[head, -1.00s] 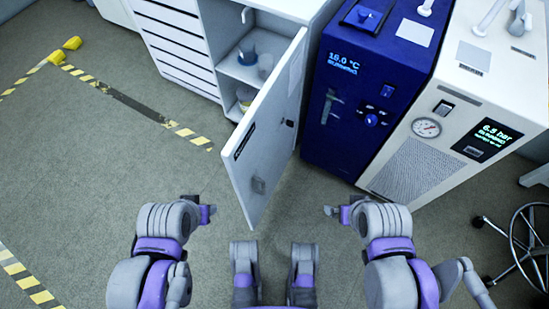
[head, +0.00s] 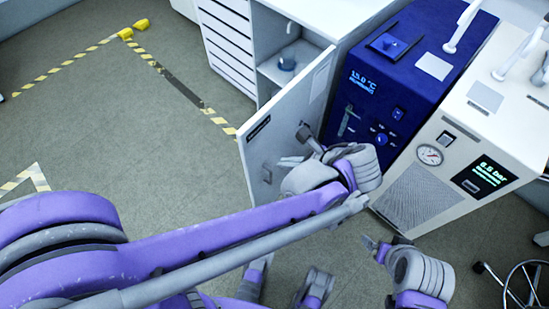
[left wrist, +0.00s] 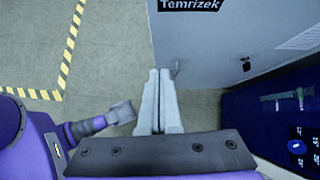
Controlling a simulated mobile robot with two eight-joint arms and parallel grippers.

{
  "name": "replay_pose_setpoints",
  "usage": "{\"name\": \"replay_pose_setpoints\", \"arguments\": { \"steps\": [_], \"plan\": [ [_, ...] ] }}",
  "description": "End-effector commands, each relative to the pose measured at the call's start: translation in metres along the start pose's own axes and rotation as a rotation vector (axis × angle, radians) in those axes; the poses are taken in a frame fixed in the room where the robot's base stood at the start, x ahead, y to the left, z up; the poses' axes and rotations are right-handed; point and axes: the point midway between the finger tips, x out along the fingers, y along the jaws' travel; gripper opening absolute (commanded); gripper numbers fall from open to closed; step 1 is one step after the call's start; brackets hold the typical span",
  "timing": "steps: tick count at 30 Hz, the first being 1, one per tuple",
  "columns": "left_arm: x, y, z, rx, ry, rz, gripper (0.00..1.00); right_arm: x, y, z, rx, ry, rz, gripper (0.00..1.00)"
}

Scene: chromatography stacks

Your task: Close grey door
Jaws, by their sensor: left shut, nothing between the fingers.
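The grey door (head: 285,110) stands open from the white cabinet, hinged at its right side next to the blue unit. Its dark label plate (head: 258,128) is near the top of the free edge; the plate also shows in the left wrist view (left wrist: 189,5). My left gripper (head: 290,161) is shut and empty in front of the door's outer face, near its lower half. In the left wrist view its fingers (left wrist: 158,75) overlap the door's lower edge; I cannot tell whether they touch. My right gripper (head: 374,246) is lower right, away from the door; its jaws are unclear.
The cabinet's shelf (head: 285,75) holds a small blue-grey item. A blue unit (head: 365,115) and a white unit with a gauge (head: 430,155) stand right of the door. Open floor lies left, with striped tape (head: 215,118). A wheeled stool (head: 515,270) is lower right.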

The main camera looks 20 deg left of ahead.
Motion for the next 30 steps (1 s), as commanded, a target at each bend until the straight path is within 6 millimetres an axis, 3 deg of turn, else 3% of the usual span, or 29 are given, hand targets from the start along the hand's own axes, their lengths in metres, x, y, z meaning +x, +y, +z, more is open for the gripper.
{"name": "replay_pose_setpoints", "arguments": {
  "steps": [5, 11, 21, 30],
  "plan": [
    [-0.005, -0.006, -0.001, 0.072, -0.044, -0.003, 0.00, -0.001, 0.000, -0.001, 0.000, 0.000, 0.000, 1.00],
    [0.027, -0.006, 0.000, 0.069, -0.044, 0.000, 0.00, 0.007, 0.000, 0.003, 0.000, -0.003, 0.000, 1.00],
    [0.098, -0.006, 0.005, 0.068, -0.043, -0.001, 0.00, 0.025, 0.000, 0.010, 0.000, -0.009, 0.000, 1.00],
    [0.117, -0.008, 0.031, 0.069, -0.041, -0.003, 0.00, 0.026, 0.000, 0.010, 0.000, -0.010, 0.000, 1.00]
  ]
}}
